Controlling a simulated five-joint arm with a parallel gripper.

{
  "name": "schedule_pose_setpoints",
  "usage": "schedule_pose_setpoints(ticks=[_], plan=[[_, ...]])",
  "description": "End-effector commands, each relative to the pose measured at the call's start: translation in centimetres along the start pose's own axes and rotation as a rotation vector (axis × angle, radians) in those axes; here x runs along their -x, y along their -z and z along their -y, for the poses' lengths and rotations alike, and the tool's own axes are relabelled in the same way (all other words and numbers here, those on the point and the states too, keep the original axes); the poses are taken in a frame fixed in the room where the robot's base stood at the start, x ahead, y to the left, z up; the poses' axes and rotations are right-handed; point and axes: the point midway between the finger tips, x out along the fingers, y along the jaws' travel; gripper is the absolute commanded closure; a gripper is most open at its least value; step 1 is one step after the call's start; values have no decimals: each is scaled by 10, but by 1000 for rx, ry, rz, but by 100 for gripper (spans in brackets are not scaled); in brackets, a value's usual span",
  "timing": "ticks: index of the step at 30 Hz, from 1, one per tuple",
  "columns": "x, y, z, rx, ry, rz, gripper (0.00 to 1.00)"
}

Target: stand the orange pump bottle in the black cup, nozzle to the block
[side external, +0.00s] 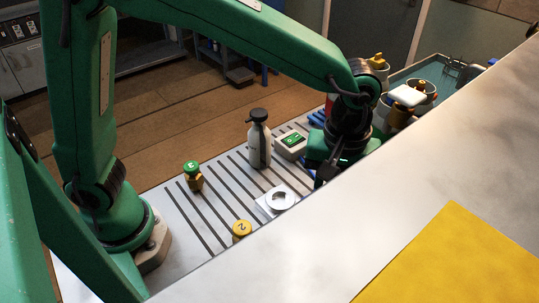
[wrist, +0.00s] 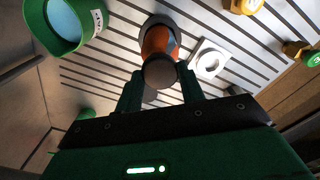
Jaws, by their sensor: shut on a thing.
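An orange bottle (wrist: 158,42) is between the two fingers of my gripper (wrist: 160,74) in the wrist view, with its round grey-brown top toward the camera. My gripper is shut on it. A dark rounded shape (wrist: 160,20) shows at the bottle's far end; I cannot tell whether it is the black cup. I cannot make out which way the nozzle points. In the side view my gripper (side external: 322,172) is low over the right part of the striped surface, and the orange bottle cannot be made out there. I cannot tell which thing is the block.
A grey bottle with a black pump (side external: 259,146) stands beside a device with a green display (side external: 289,145). A white square with a ring (side external: 270,207) lies in front. Numbered knobs (side external: 242,229) (side external: 193,171) stand leftward. A green cup (wrist: 48,42) is upper left in the wrist view.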

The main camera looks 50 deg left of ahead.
Motion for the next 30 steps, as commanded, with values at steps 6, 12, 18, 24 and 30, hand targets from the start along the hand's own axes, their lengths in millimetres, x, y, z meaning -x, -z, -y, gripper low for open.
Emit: schedule_pose_setpoints(ticks=[6, 12, 18, 24, 30], plan=[[-6, 0, 0, 0, -2, -1, 100], [-6, 0, 0, 0, -2, -1, 100], [-9, 0, 0, 0, 0, 0, 48], [-9, 0, 0, 0, 0, 0, 40], [-8, 0, 0, 0, -1, 0, 40]])
